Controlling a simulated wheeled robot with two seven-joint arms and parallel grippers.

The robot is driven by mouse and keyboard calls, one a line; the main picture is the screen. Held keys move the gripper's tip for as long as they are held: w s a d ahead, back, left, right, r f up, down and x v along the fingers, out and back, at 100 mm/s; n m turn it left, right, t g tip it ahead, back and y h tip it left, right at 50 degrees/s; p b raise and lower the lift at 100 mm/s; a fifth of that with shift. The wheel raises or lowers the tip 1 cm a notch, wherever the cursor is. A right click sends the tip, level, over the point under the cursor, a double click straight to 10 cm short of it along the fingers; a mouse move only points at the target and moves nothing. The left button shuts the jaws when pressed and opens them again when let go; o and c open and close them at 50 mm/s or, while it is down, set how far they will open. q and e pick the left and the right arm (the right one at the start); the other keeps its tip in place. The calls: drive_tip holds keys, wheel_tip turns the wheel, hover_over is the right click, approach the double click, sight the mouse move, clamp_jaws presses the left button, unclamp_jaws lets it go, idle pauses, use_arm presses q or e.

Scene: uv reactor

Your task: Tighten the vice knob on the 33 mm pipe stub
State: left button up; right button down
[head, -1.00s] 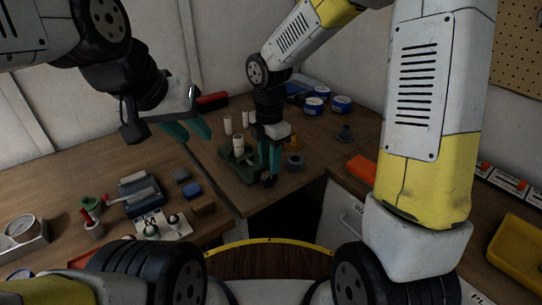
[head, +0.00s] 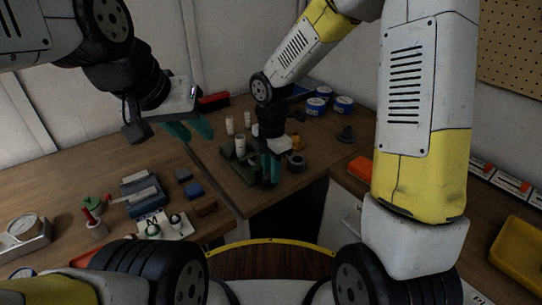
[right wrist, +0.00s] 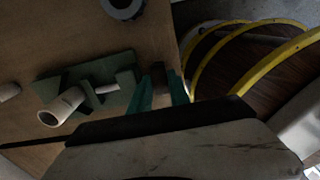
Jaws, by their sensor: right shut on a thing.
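A green vice (head: 228,152) stands on the far bench, holding a white pipe stub (head: 240,147). In the right wrist view the vice (right wrist: 118,60) lies left of my fingers, with the pale pipe stub (right wrist: 62,106) in it. My right gripper (head: 270,178) is at the vice's right end, pointing down. The knob is mostly hidden in the head view. My left gripper (head: 188,131) hangs empty to the left, its teal fingers apart.
Two white stubs (head: 229,125) stand behind the vice. Blue-and-white tins (head: 316,105) stand behind. The bench's front edge and a dark gap are close in front. Small blocks (head: 193,190) lie on the left bench.

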drive_tip(key=shift+w+d, duration=0.1)
drive_tip(key=y, duration=0.1)
drive_tip(key=g, duration=0.1)
drive_tip(key=y, duration=0.1)
drive_tip(key=shift+w+d+f+g+y, duration=0.1)
drive_tip(key=shift+w+d+g+y, duration=0.2)
drive_tip(key=shift+d+g, duration=0.1)
drive_tip(key=shift+w+d+f+g+y, duration=0.1)
drive_tip(key=shift+g+y, duration=0.45)
drive_tip(key=shift+y, duration=0.2)
drive_tip(key=shift+w+d+f+g+y, duration=0.1)
drive_tip(key=shift+g+y, duration=0.45)
drive_tip(key=shift+y, duration=0.2)
drive_tip(key=c, duration=1.5)
unclamp_jaws()
drive_tip(key=v, duration=0.7)
drive_tip(key=shift+w+d+r, duration=0.15)
drive_tip(key=shift+d+r, duration=0.1)
